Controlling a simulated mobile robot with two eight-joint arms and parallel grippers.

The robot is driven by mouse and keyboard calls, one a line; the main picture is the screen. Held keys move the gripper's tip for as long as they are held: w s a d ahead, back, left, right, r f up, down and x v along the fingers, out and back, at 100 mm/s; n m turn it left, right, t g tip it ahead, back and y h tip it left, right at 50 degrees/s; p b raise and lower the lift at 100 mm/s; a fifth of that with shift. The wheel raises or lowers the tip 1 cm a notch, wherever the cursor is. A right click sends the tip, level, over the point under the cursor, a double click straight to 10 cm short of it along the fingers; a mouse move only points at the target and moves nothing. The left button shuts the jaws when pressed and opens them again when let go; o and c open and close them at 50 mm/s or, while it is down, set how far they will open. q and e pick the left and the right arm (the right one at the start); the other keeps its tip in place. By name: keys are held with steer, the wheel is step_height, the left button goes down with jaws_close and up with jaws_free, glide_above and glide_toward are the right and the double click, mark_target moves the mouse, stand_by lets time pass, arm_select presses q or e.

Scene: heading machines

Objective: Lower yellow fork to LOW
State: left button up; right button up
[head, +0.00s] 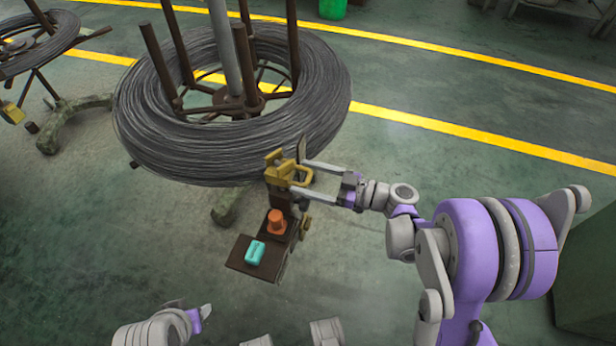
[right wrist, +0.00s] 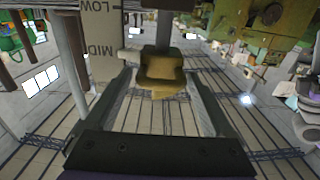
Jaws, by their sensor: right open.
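The yellow fork (head: 274,158) sits on a small dark stand below the front edge of the wire coil in the head view. My right gripper (head: 299,178) reaches it from the right, open, with its fingers on either side of the fork's yellow handle. In the right wrist view the yellow fork (right wrist: 162,75) shows between the two spread fingers, with gaps at both sides. A grey plate (right wrist: 101,45) marked LOW and MID stands to its left there. Which mark the fork is level with, I cannot tell. My left gripper (head: 203,314) shows partly at the bottom; its jaws are unclear.
A large wire coil (head: 150,120) on a reel stands behind the fork. The stand's brown platform (head: 240,262) carries an orange knob (head: 276,222) and a teal block (head: 255,252). Another coil (head: 35,55) is at upper left. Green floor right of the coil is clear.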

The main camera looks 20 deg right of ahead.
jaws_close()
stand_by(0.4)
step_height(320, 180, down, 6)
steer(key=b, duration=0.3)
steer(key=shift+d+r+b, duration=0.1)
steer(key=shift+r+b, duration=0.1)
steer(key=shift+b, duration=0.15)
jaws_free()
steer(key=shift+r, duration=0.1)
